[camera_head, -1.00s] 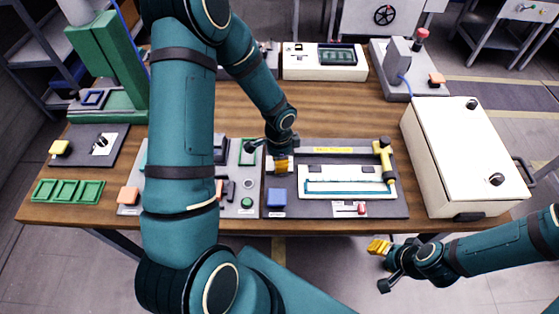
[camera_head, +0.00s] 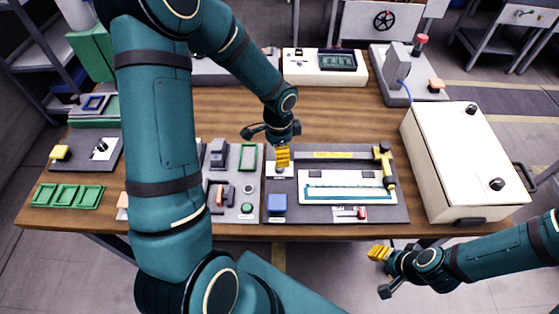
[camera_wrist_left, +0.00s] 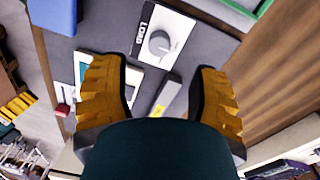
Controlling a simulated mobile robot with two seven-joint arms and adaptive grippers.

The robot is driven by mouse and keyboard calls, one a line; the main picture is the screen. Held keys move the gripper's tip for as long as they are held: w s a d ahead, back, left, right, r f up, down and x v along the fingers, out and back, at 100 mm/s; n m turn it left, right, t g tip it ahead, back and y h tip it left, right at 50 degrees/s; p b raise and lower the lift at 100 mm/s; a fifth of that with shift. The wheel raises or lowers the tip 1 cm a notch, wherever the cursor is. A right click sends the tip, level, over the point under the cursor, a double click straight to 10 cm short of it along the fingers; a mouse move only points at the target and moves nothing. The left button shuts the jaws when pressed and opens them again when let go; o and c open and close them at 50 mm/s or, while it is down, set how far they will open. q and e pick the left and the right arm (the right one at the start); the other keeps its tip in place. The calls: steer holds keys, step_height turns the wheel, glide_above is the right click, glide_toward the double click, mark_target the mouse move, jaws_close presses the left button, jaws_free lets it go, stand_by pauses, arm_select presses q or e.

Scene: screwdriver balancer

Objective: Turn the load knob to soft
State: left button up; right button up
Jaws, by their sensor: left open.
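The load knob (camera_wrist_left: 159,43) is a grey round knob on a white plate marked LOAD, on the dark balancer panel (camera_head: 400,212). In the wrist view it sits ahead of my left gripper (camera_wrist_left: 158,72), between the lines of its yellow fingers. The fingers are open with nothing between them, and look apart from the knob. In the head view my left gripper (camera_head: 283,156) hangs over the panel's upper left corner, and the knob's plate shows partly just below it. The soft marking is not readable. My right gripper (camera_head: 380,253) is off the table's front edge, its finger gap unclear.
A blue block (camera_head: 277,203) lies near the knob. A yellow-handled screwdriver (camera_head: 384,165) is at the panel's right, with a red slider (camera_head: 362,212) at the front. A panel with a green frame (camera_head: 247,157) is at left, a white cabinet (camera_head: 463,150) at right.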

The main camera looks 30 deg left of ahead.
arm_select(q)
step_height(320, 180, up, 5)
steer(key=shift+w, duration=0.1)
stand_by(0.7)
